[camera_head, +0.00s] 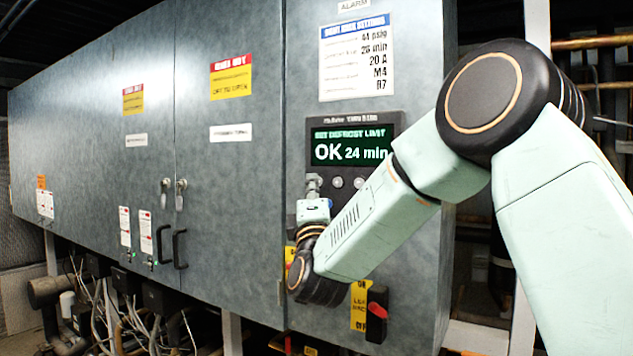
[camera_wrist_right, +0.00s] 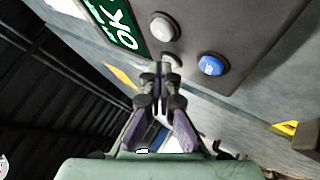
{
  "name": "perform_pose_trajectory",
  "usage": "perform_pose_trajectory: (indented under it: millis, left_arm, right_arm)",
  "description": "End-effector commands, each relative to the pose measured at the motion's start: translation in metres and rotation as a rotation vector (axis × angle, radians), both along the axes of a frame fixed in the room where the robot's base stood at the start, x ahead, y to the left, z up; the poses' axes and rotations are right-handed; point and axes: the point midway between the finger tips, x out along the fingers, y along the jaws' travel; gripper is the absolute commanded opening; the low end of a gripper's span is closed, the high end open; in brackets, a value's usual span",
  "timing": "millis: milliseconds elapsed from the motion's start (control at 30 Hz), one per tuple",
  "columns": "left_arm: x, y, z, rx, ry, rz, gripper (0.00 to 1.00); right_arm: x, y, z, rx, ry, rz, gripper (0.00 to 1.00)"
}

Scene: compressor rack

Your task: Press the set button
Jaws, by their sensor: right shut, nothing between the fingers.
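The control panel (camera_head: 399,122) has a dark face with a green-lit display (camera_head: 330,134) reading "SET DEFROST LIMIT", "OK 24 min". Below it sit round grey buttons (camera_head: 337,182); I cannot read their labels, so I cannot tell which is set. My right gripper (camera_head: 313,183) is shut and empty at the panel's lower left. In the wrist view its fingertips (camera_wrist_right: 161,72) lie over a partly hidden grey button (camera_wrist_right: 173,61); I cannot tell whether they touch it. Another grey button (camera_wrist_right: 162,27) and a blue button (camera_wrist_right: 211,65) are clear of the fingers. My left gripper is out of view.
The panel is mounted on a tall grey cabinet (camera_head: 240,180) with handles and keys on its doors. A red rotary switch (camera_head: 377,314) on a yellow plate sits below my right arm. Cables (camera_head: 110,315) hang beneath the cabinet. My right arm covers the panel's lower right.

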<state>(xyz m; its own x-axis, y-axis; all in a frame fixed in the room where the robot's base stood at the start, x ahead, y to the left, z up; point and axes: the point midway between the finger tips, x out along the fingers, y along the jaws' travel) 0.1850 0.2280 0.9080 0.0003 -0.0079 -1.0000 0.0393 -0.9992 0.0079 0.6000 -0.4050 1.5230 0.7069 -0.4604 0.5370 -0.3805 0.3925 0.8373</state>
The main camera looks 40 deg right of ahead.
Motion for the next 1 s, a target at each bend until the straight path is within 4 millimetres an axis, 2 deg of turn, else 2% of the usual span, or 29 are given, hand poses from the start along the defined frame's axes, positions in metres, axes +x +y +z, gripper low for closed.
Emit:
perform_pose_trajectory:
  millis: [267, 633, 1000]
  left_arm:
    - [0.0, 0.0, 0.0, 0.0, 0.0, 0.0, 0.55]
    - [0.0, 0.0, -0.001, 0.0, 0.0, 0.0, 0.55]
    - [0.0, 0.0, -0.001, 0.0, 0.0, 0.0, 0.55]
  right_arm:
    - [0.0, 0.0, 0.0, 0.001, -0.001, -0.001, 0.0]
    - [-0.006, 0.014, 0.0, 0.0, -0.001, 0.001, 0.0]
    - [-0.007, 0.017, 0.0, -0.001, -0.001, 0.0, 0.0]
